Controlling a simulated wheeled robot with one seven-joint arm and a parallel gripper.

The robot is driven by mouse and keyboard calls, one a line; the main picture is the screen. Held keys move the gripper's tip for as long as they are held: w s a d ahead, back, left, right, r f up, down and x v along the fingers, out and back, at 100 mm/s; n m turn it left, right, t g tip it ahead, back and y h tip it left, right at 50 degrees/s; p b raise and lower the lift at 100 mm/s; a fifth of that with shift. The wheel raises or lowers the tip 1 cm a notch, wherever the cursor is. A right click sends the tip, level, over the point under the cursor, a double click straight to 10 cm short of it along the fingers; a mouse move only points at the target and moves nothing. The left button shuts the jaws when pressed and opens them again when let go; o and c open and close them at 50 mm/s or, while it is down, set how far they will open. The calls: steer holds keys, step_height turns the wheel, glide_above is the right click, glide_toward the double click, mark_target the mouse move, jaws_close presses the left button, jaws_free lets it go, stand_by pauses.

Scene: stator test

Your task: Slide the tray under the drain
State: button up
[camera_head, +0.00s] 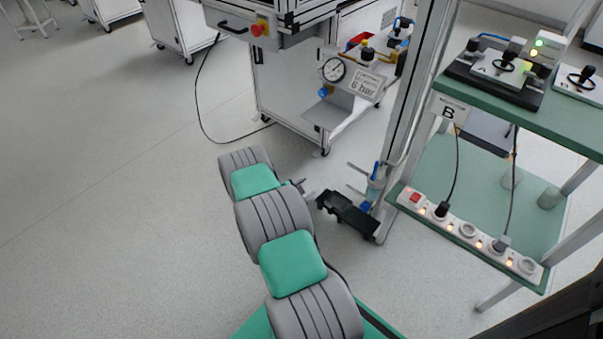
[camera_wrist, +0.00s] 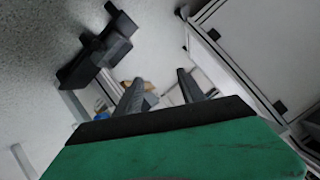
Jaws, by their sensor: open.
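A black tray-like piece (camera_head: 350,214) lies low beside the foot of the metal post in the head view. A similar black piece (camera_wrist: 82,70) shows at the upper left of the wrist view. A clear unit with blue parts (camera_head: 373,183), perhaps holding the drain, is on the post just above the tray; its outlet is too small to make out. My gripper (camera_wrist: 160,88) is open, with nothing between its two dark fingers. In the head view, my gripper (camera_head: 303,188) is small and partly hidden by my arm, left of the tray and apart from it.
A green-shelved bench (camera_head: 475,185) with a lit power strip (camera_head: 468,231) stands to the right. A cabinet with a pressure gauge (camera_head: 334,69) stands behind. A black cable (camera_head: 203,105) lies on the floor. The pale floor at the left is clear.

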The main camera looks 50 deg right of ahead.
steer(key=shift+t, duration=0.3)
steer(key=w+r, duration=0.1)
steer(key=w+r+p, duration=0.1)
steer(key=r, duration=0.1)
steer(key=w+r, duration=0.1)
steer(key=shift+w+a+r, duration=0.15)
steer(key=shift+a, duration=0.25)
steer(key=shift+w, duration=0.1)
